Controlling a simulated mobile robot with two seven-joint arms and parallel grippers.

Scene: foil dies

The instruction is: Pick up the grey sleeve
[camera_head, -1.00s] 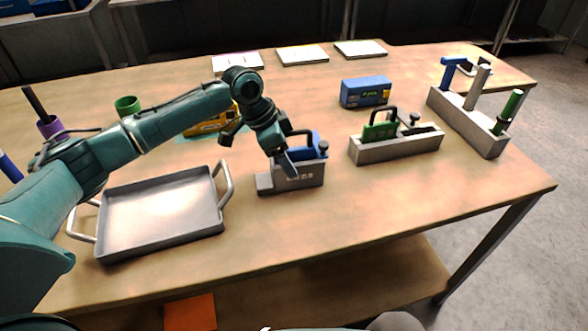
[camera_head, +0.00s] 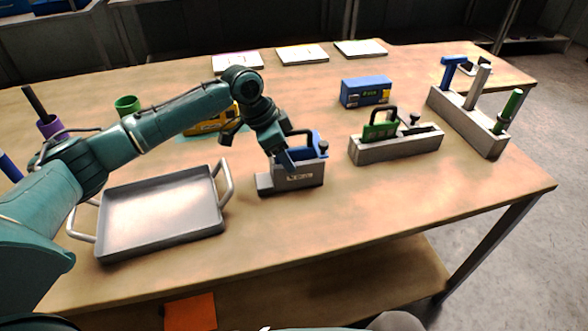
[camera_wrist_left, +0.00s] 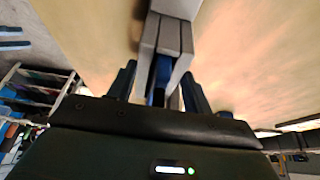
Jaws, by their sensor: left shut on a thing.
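The grey sleeve (camera_head: 305,180) is a grey block-like holder with a pale label and a low step at its left. It stands on the table (camera_head: 350,215) right of the tray, with a blue plate (camera_head: 319,143) and a dark handle at its top. In the left wrist view the grey sleeve (camera_wrist_left: 168,38) shows two grey walls with the blue plate (camera_wrist_left: 160,75) between them. My left gripper (camera_head: 285,160) is down at the sleeve, its fingers (camera_wrist_left: 162,88) on either side of the grey walls. The finger contact is partly hidden. My right gripper is out of view.
A metal tray (camera_head: 160,247) with handles stands at the left. A green die in a grey block (camera_head: 400,149) and a rack (camera_head: 468,120) with upright pieces stand to the right. A blue box (camera_head: 365,92) is behind. The table front right is clear.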

